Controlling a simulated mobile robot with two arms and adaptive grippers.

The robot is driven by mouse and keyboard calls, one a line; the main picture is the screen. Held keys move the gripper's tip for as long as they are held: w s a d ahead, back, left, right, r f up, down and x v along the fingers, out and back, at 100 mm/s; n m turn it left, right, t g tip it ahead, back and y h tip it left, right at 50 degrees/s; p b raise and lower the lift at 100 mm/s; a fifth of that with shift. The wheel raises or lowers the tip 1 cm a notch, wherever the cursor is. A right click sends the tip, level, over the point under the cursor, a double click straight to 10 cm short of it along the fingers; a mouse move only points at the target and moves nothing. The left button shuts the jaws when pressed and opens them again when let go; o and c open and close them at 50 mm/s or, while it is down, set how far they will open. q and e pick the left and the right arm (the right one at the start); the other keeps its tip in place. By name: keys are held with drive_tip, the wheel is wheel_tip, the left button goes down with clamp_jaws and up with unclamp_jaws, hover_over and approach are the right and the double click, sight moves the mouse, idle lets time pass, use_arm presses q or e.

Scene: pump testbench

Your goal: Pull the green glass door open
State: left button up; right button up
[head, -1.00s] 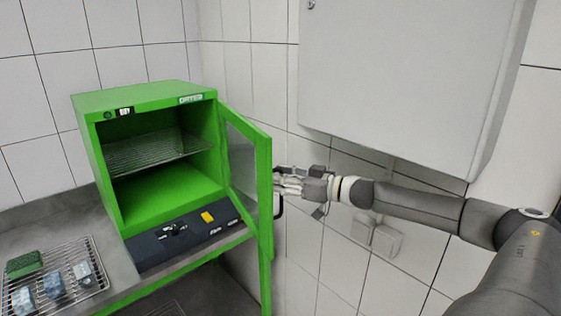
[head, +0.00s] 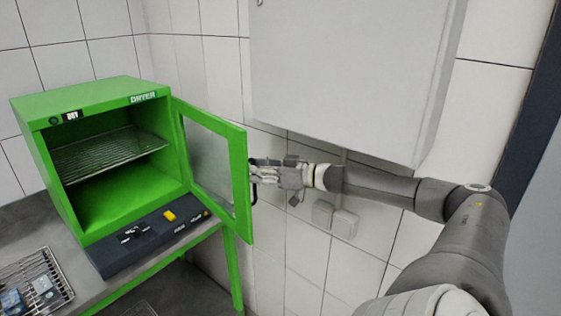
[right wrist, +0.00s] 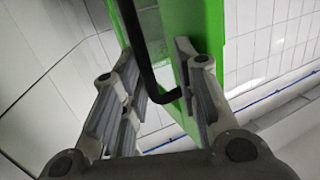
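The green glass door (head: 238,185) of the green dryer (head: 85,95) stands open, swung out to the right of the cabinet. Its clear pane sits in a green frame. My right gripper (head: 258,173) is at the door's outer edge, by the black handle (head: 254,190). In the right wrist view, the black handle (right wrist: 146,60) and the green door edge (right wrist: 196,25) lie between the spread fingers of the right gripper (right wrist: 152,100). The fingers do not look closed on the handle. The right finger is close to the door; contact is unclear. My left gripper is out of view.
The dryer stands on a grey bench (head: 105,289) with a wire rack (head: 62,277) holding small items at the lower left. A large grey wall cabinet (head: 350,75) hangs above my right arm. Wall sockets (head: 344,224) are below the forearm.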

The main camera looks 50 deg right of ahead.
drive_tip(key=s+d+p, duration=0.2)
drive_tip(key=s+d, duration=0.2)
drive_tip(key=d, duration=0.2)
drive_tip(key=shift+s+r+p, duration=0.15)
drive_tip(key=shift+r+p, duration=0.1)
drive_tip(key=shift+p, duration=0.05)
idle(0.3)
drive_tip(key=shift+d, duration=0.1)
